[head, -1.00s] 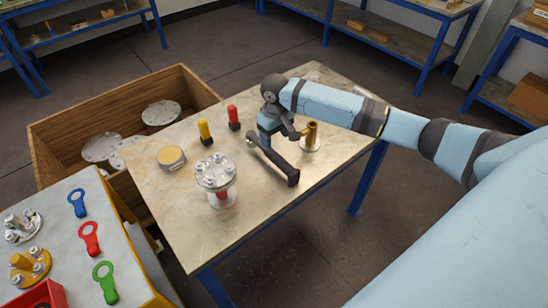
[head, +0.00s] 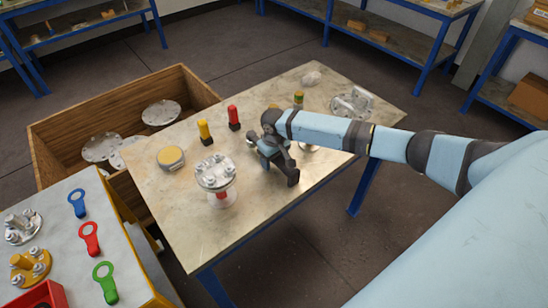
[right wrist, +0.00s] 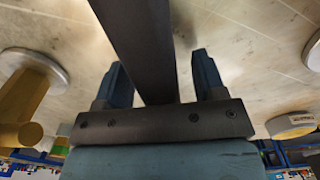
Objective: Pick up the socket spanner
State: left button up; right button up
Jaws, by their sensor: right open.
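The socket spanner (head: 292,178) is a long dark grey bar lying across the work table, partly hidden by my right gripper in the head view. My right gripper (head: 271,156) is low over the middle of it. In the right wrist view the spanner's bar (right wrist: 145,45) runs between the two blue-grey fingers of the open gripper (right wrist: 162,78), with a gap visible beside the right finger. I cannot tell whether a finger touches it. My left gripper is not in view.
Yellow (head: 205,132) and red (head: 233,117) upright pieces and a round tin (head: 171,157) stand farther left. A brass piece (right wrist: 22,95) stands beside the gripper. The table's front right is clear.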

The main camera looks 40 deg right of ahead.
jog(key=shift+c, duration=0.2)
jog(key=c, duration=1.1)
jog(key=shift+o, duration=0.2)
jog(key=shift+r, duration=0.2)
notch_tip(320, 180, up, 20)
jog(key=shift+f, duration=0.2)
